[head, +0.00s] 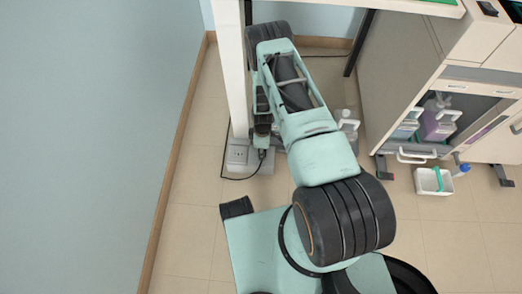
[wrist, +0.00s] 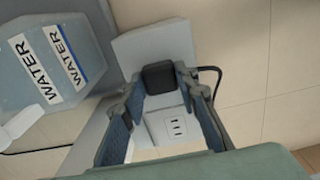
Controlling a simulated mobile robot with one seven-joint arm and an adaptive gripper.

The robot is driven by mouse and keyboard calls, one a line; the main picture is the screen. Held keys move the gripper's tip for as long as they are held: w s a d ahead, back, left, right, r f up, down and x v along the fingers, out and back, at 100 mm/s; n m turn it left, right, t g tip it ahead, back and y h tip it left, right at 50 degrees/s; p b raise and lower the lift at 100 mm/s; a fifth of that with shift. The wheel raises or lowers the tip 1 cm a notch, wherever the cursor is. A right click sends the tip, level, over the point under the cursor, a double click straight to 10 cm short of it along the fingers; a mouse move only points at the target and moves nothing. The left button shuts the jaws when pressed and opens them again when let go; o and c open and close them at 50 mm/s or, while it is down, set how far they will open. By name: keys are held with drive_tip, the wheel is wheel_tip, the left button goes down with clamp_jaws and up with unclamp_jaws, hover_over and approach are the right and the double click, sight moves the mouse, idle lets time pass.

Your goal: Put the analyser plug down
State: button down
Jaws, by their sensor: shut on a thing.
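The analyser plug (wrist: 159,77) is a small black block in the wrist view, between the fingertips of my gripper (wrist: 160,88). The blue-padded fingers are shut on its two sides. Behind it is a pale grey socket box (wrist: 135,48); a bare outlet with slots (wrist: 176,126) shows just below the plug. Whether the plug touches the box or is seated in it, I cannot tell. A black cord (wrist: 217,82) curves out at the box's right side. In the head view the socket box (head: 238,155) is on the floor by a white post, beside my gripper (head: 263,140); the plug is not clear there.
A water container (wrist: 50,60) stands left of the box in the wrist view. In the head view, a white post (head: 233,70) and the wall are close on the left. A cabinet (head: 400,70) with bottles and a small white tub (head: 433,182) are at right. Tiled floor is clear between.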

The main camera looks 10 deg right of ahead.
drive_tip(key=shift+f, duration=0.55)
drive_tip(key=c, duration=1.5)
unclamp_jaws()
wheel_tip(320, 180, up, 13)
drive_tip(key=p, duration=0.4)
drive_tip(key=shift+r, duration=0.15)
